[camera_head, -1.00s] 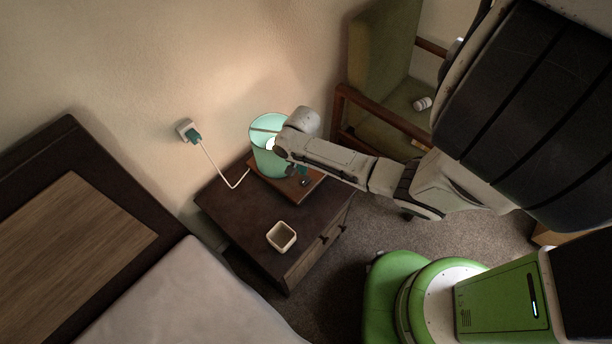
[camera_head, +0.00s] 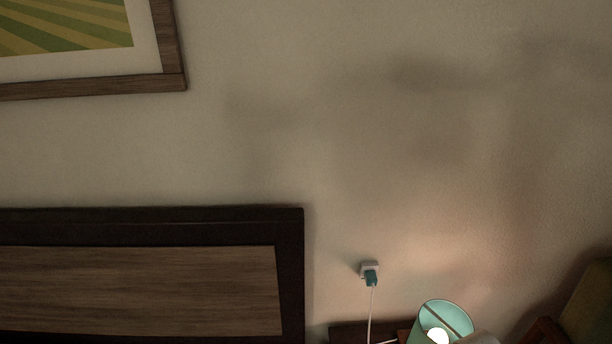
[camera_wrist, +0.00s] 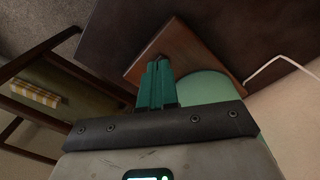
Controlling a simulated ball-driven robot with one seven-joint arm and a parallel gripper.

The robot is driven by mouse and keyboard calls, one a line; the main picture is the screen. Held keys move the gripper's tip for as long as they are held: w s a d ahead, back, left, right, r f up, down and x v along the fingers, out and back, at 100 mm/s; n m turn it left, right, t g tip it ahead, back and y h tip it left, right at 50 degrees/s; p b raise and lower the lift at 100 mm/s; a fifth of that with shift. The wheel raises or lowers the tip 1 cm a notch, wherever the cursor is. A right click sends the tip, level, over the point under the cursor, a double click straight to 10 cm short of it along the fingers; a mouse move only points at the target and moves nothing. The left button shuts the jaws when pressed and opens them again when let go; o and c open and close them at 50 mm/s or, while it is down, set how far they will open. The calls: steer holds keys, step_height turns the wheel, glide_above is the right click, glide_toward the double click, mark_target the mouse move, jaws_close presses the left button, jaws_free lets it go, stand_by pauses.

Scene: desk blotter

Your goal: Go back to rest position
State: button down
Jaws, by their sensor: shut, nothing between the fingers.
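My gripper (camera_wrist: 157,66) shows in the wrist view with its teal fingers closed together and nothing between them. It is over the wooden board (camera_wrist: 170,45), next to the pale green lampshade (camera_wrist: 208,88); I cannot tell whether it touches either. In the head view the lamp (camera_head: 447,316) is at the bottom right edge with its bulb lit. My gripper is not visible in that view; only a pale bit that may be my arm shows beside the lamp.
The dark nightstand (camera_wrist: 235,30) carries the board. A wooden-framed chair (camera_wrist: 75,85) stands at left in the wrist view. The head view shows the wall, a headboard (camera_head: 140,285), a framed picture (camera_head: 172,50) and a wall socket (camera_head: 369,268) with a plug and white cord.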

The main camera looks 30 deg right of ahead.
steer(key=a+r+n, duration=0.6)
steer(key=a, duration=0.4)
steer(key=a+r+n+t+b, duration=0.1)
steer(key=a+r+n, duration=0.5)
steer(key=a, duration=0.5)
steer(key=shift+n, duration=0.6)
steer(key=shift+d+f, duration=0.1)
steer(key=shift+d, duration=0.05)
